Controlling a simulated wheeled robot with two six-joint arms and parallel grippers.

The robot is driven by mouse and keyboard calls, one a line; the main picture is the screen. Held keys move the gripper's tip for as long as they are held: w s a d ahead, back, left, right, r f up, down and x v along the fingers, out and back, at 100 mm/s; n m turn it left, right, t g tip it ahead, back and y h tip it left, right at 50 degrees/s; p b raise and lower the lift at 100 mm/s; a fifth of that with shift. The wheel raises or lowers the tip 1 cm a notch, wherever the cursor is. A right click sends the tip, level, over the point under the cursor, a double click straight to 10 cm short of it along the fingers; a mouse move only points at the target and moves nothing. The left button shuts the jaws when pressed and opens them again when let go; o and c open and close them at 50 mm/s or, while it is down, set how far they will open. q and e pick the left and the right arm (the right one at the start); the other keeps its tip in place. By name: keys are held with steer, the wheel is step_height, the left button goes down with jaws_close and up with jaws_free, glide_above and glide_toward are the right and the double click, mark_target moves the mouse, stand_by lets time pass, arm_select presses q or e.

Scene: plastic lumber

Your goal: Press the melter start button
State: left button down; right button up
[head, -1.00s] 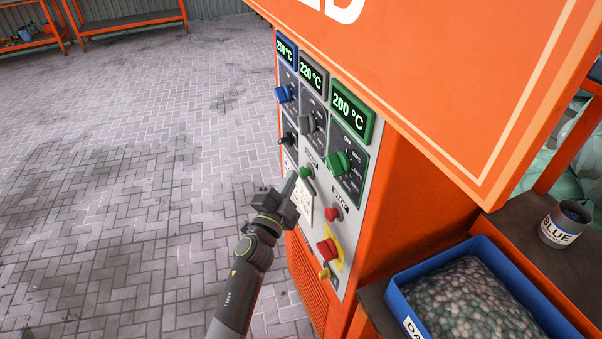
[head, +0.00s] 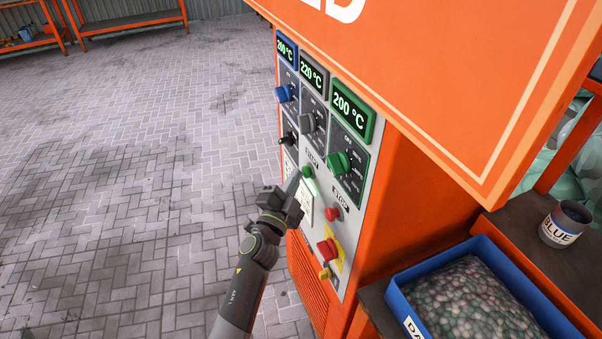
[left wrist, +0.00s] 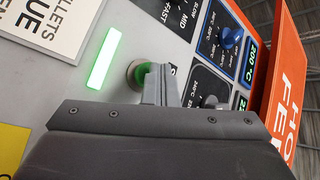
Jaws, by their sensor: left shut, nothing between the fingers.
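The green start button (head: 307,172) is on the grey control panel (head: 318,232) of the orange machine, below the dials. My left gripper (head: 295,182) is shut and empty, its fingertips right at the button. In the left wrist view, the fingers (left wrist: 158,82) cover part of the green button (left wrist: 142,74) and seem to touch it. A light bar (left wrist: 104,58) beside the button glows bright green; it also shows in the head view (head: 312,187). How far the button is pushed in cannot be told. My right gripper is not in view.
A red button (head: 332,214) and a larger red button on a yellow plate (head: 327,248) sit lower on the panel. Blue (head: 283,94), grey (head: 307,123) and green (head: 338,163) dials are above. A blue pellet tray (head: 403,294) stands at the right. The floor at left is clear.

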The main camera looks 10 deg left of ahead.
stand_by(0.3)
arm_select(q)
steer(key=shift+s+a+p, duration=0.35)
steer(key=shift+s+a, duration=0.15)
steer(key=shift+a, duration=0.25)
steer(key=s+a, duration=0.1)
steer(key=a, duration=0.1)
steer(key=s+a+p, duration=0.1)
steer(key=a, duration=0.1)
steer(key=shift+s, duration=0.4)
stand_by(0.6)
